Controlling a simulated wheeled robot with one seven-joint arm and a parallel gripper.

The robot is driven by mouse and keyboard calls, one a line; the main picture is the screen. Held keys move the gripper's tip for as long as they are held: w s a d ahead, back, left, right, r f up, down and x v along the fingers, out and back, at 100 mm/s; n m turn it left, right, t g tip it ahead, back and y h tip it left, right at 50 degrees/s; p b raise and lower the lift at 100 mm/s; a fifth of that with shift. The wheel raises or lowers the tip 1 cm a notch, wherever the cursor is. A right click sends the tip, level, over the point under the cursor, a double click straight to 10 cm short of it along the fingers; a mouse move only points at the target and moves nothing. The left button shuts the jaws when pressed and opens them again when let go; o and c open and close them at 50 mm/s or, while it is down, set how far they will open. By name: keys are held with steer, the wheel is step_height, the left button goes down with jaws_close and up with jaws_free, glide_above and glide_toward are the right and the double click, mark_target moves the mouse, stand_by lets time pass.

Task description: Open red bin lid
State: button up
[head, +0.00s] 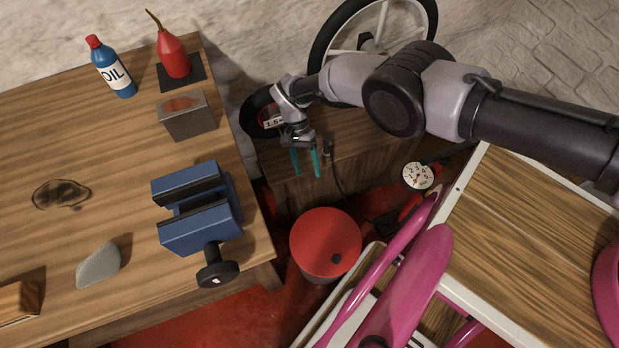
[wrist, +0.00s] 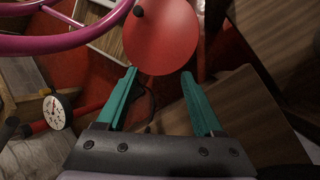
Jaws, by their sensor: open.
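The red bin stands on the floor between the workbench and the pink bicycle frame. My gripper (head: 306,176), with two teal fingers, is open and empty. It is above and behind the bin in the head view, apart from the lid. In the wrist view my fingertips (wrist: 158,73) point toward the lid's near edge.
A wooden workbench (head: 130,145) at left holds a blue vise (head: 200,215), oil bottle (head: 112,68) and red oil can (head: 173,55). A low wooden cabinet (head: 350,160) stands behind the bin. A pink bicycle frame (head: 420,275) and a pump gauge (head: 417,176) crowd the right side.

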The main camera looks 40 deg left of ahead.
steer(key=v, duration=0.5)
steer(key=shift+a+r, duration=0.2)
steer(key=shift+r, duration=0.1)
steer(key=shift+s+d, duration=0.1)
